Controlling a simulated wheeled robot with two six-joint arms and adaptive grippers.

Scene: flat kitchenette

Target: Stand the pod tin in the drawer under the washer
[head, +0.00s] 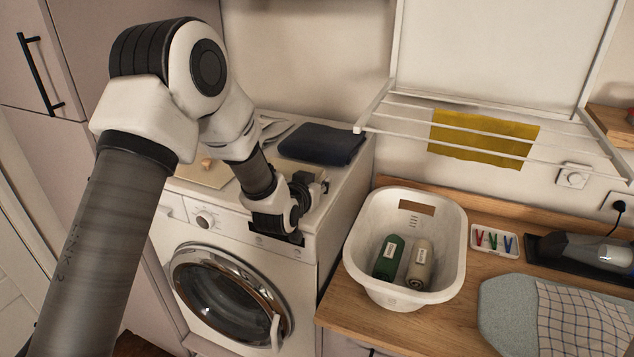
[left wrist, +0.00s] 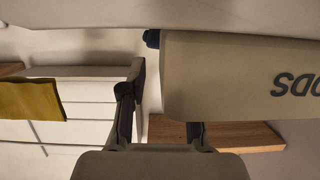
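A beige tin with dark lettering ending in "ODS", upside down in the left wrist view (left wrist: 240,80), stands on the washer top. In the head view a small part of the tin (head: 308,172) shows behind my left gripper (head: 308,190). In the left wrist view the fingers (left wrist: 160,118) are apart. The tin covers the tip of the right-hand finger, and a gap separates it from the left-hand one. The washer (head: 185,235) has its round door shut. A pale ledge (head: 200,345) shows below it; I cannot tell whether it is the drawer. My right gripper is out of view.
A dark folded cloth (head: 322,143) and a pale board (head: 205,174) lie on the washer top. A wall rack (head: 400,115) holds a yellow cloth (head: 480,138).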

